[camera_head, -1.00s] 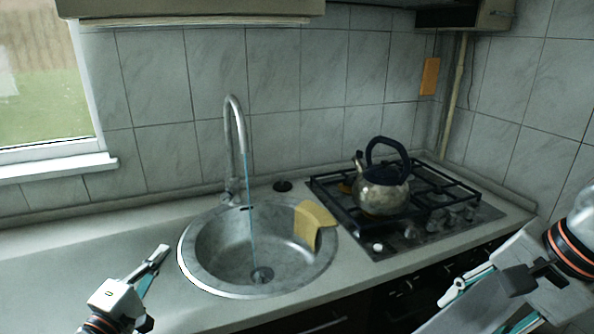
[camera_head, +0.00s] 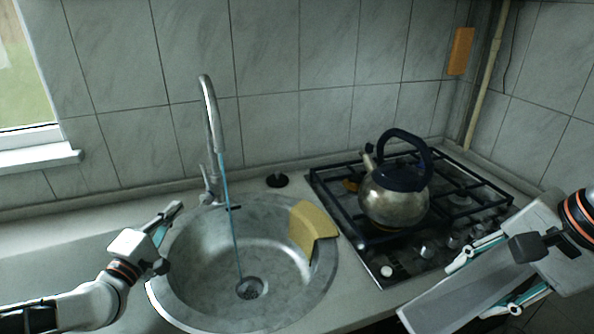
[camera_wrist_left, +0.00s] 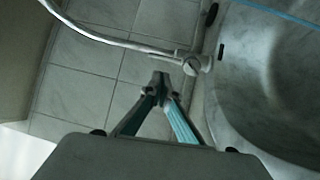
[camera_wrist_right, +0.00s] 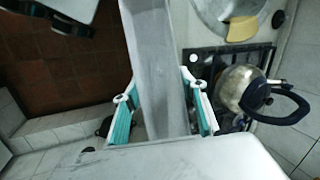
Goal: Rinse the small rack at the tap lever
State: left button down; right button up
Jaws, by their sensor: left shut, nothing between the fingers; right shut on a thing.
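The tap (camera_head: 210,110) stands behind the round sink (camera_head: 165,295), and a thin blue stream runs from its spout to the drain. The tap lever and body (camera_wrist_left: 192,64) show close beyond my left fingertips in the left wrist view; I cannot tell whether they touch. My left gripper (camera_head: 174,212) is shut and empty at the sink's left rim. My right gripper (camera_head: 492,278) is shut on a long grey panel-like thing, apparently the small rack (camera_head: 445,300). It also shows between the fingers in the right wrist view (camera_wrist_right: 160,60). It is right of the sink, outside the stream.
A yellow cloth or sponge (camera_head: 310,228) hangs over the sink's right rim. A kettle (camera_head: 395,200) with a dark handle stands on the black-grated hob (camera_head: 330,190). A small black stopper (camera_head: 277,181) lies behind the sink. The counter left of the sink is clear.

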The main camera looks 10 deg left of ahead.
aim_at(204, 173)
pick_arm(q)
jog(key=w, duration=0.4)
jog(key=w+r, duration=0.1)
jog(key=w, duration=0.7)
jog(key=shift+d+r, duration=0.15)
jog(key=shift+d, duration=0.1)
pick_arm(e)
jog(key=shift+w, duration=0.1)
